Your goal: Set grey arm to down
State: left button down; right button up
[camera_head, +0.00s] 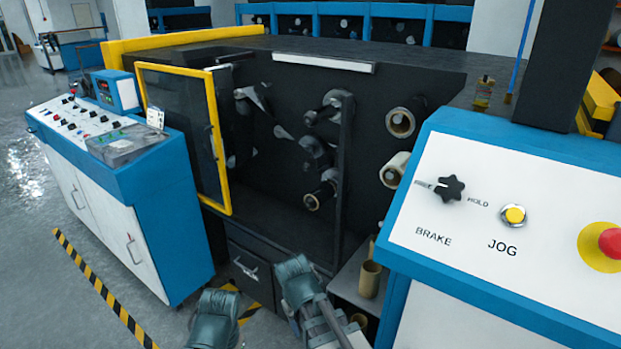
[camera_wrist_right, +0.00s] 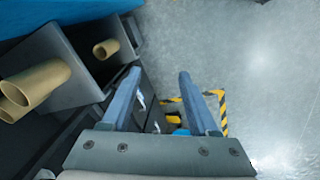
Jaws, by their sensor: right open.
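The laminating machine's dark front panel (camera_head: 390,95) carries several rollers and grey arms. One grey arm (camera_head: 258,98) sits at the upper left of the panel, beside the yellow-framed door, and slants down to the right. Other grey lever parts (camera_head: 290,135) show lower, near the middle rollers; I cannot tell for sure which one the task names. In the right wrist view my right gripper (camera_wrist_right: 160,75) is open, with nothing between its fingers. Parts of both my arms show low in the head view, apart from the grey arms. My left gripper's fingers do not show.
A yellow-framed door (camera_head: 220,140) stands at the panel's left. A control console (camera_head: 110,150) is at left and a blue-and-white panel (camera_head: 500,200) with brake knob at right.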

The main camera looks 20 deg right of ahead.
jog(key=w+d+r+n+t+h, duration=0.2)
jog(key=w+d+n+h, duration=0.1)
jog(key=w+d, duration=0.55)
jog(key=n+t+h, duration=0.8)
jog(key=n+h, duration=0.2)
jog(key=n, duration=0.8)
send_near(310, 163)
jog(key=x, duration=1)
jog(key=shift+d+f, duration=0.1)
jog(key=shift+f, duration=0.15)
grip_shut()
